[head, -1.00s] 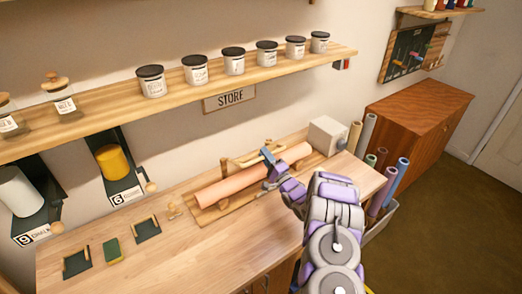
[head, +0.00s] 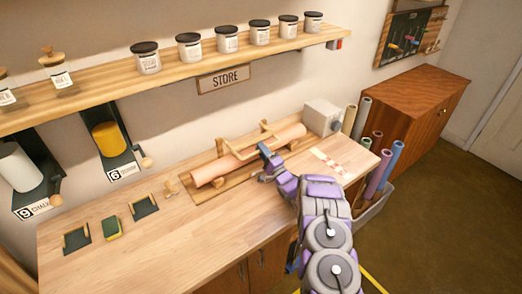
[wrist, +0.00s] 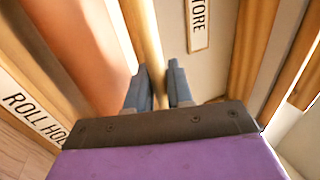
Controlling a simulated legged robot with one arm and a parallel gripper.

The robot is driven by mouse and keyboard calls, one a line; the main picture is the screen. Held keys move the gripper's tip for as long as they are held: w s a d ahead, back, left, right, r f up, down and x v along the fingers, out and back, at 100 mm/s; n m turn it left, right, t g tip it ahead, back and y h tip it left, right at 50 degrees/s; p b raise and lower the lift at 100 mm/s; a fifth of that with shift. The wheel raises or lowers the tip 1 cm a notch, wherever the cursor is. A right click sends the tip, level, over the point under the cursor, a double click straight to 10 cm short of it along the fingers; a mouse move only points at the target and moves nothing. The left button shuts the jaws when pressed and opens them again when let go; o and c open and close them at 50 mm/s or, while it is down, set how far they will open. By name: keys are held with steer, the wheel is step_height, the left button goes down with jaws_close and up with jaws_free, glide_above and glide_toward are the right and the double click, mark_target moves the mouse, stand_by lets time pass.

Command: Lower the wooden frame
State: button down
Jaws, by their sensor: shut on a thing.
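The wooden frame (head: 228,148) is a pale bar frame on the roll holder at the back of the bench. It stands over a salmon-coloured roll (head: 208,173) lying on the holder's wooden base (head: 207,196). The fingers hide part of the bar. I cannot tell if the frame touches the roll.
A white box (head: 322,117) stands right of the holder. A patterned paper strip (head: 330,161) lies on the bench. Coloured rolls (head: 383,170) stand in a bin at its right end. A shelf of jars (head: 180,69) runs above.

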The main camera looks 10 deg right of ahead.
steer(key=shift+d, duration=0.25)
steer(key=c, duration=1.2)
jaws_free()
steer(key=shift+d, duration=0.1)
steer(key=shift+s+r+p+v, duration=0.2)
steer(key=shift+r+v, duration=0.35)
steer(key=shift+v, duration=2.2)
steer(key=shift+s+r+p+v, duration=0.25)
steer(key=shift+r+v, duration=0.35)
steer(key=shift+v, duration=2.1)
steer(key=shift+s+r+p+v, duration=0.15)
steer(key=shift+r+v, duration=0.4)
steer(key=shift+v, duration=2.2)
steer(key=shift+d, duration=0.2)
steer(key=shift+w, duration=0.1)
